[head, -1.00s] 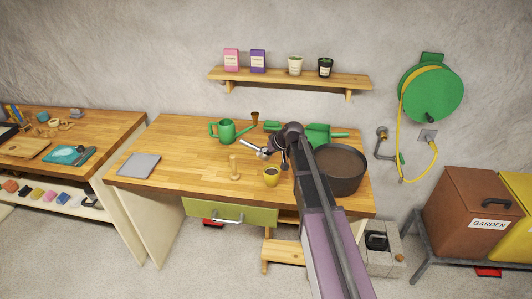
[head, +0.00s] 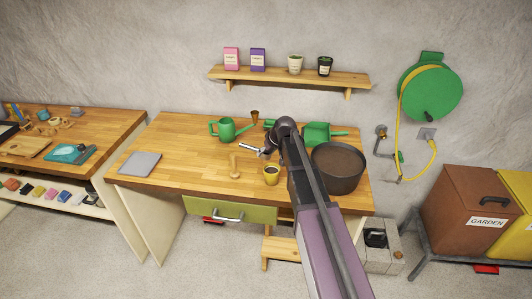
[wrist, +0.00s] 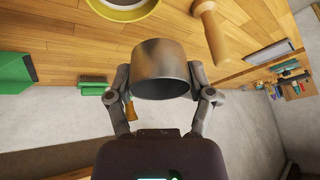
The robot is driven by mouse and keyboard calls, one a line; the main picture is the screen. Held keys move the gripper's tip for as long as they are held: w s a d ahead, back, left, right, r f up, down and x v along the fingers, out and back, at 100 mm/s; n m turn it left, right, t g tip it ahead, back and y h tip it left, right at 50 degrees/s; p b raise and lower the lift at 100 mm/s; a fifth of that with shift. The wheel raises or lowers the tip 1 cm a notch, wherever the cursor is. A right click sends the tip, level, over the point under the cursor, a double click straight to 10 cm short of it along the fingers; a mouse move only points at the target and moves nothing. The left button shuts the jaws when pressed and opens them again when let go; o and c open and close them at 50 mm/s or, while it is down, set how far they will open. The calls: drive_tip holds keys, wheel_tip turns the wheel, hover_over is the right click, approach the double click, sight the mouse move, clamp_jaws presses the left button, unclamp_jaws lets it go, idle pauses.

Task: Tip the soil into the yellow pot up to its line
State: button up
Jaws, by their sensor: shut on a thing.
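The yellow pot (head: 271,176) stands upright on the wooden bench, dark inside; its fill line and soil level cannot be made out. Its rim shows at the top of the wrist view (wrist: 146,10). My gripper (head: 264,153) is above and slightly behind the pot in the head view. In the wrist view my gripper (wrist: 164,88) is shut on a grey metal cup (wrist: 160,62), with one finger on each side. The cup's contents are hidden. A wide dark pan of brown soil (head: 338,161) stands right of the pot.
A wooden dibber (head: 234,166) stands close left of the pot, also in the wrist view (wrist: 224,40). A grey slab (head: 140,163) lies left. The bench front-left is clear.

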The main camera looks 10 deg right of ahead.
drive_tip(key=shift+f+g+h+p, duration=0.2)
drive_tip(key=shift+g+h+p, duration=0.15)
drive_tip(key=shift+h, duration=0.45)
drive_tip(key=shift+w+d, duration=0.1)
idle(0.4)
